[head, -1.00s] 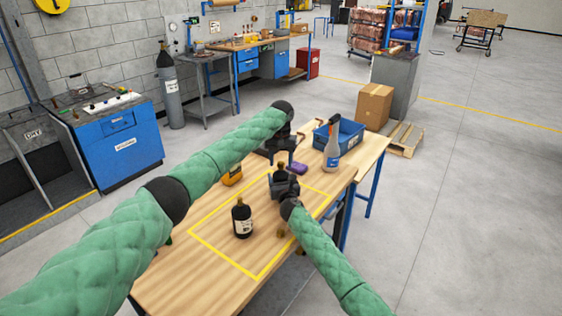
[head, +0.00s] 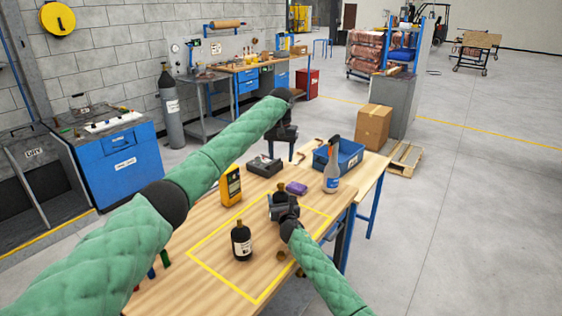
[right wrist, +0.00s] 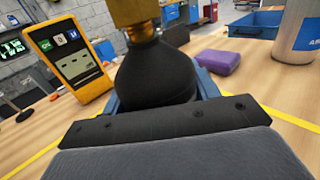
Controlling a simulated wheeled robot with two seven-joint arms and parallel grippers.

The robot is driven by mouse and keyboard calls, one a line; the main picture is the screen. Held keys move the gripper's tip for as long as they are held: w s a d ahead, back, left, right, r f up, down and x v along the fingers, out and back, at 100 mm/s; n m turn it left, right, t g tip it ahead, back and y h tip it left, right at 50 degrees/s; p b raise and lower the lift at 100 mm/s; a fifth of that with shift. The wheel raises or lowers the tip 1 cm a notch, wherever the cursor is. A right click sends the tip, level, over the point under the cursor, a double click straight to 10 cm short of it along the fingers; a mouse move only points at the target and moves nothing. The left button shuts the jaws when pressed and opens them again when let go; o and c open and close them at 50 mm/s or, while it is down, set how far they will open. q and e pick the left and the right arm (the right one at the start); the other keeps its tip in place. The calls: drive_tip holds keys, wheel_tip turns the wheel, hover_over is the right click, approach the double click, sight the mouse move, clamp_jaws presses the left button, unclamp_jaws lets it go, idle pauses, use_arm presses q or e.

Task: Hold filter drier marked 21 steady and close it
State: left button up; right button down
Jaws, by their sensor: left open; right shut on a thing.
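A black filter drier with a brass top (head: 280,188) is in my right gripper (head: 284,207), inside the yellow outline on the bench. In the right wrist view its dark rounded shoulder (right wrist: 157,75) and brass fitting rise upright between the jaws; no number shows. My right gripper is shut on it. My left gripper (head: 284,148) is open and empty, above and behind that drier, clear of it. A second black drier (head: 241,242) with a white label and brass top stands upright at the front left of the outline; its marking is too small to read.
A yellow meter (head: 230,186), a dark device (head: 264,166), a purple block (head: 296,188), a spray bottle (head: 332,168) and a blue bin (head: 338,156) stand towards the back. Small brass pieces (head: 281,255) lie near the right front. The outline's middle front is clear.

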drive_tip(key=shift+c, duration=1.6)
unclamp_jaws()
drive_tip(key=shift+b+v, duration=0.45)
drive_tip(key=shift+v, duration=3.4)
drive_tip(key=shift+f, duration=0.15)
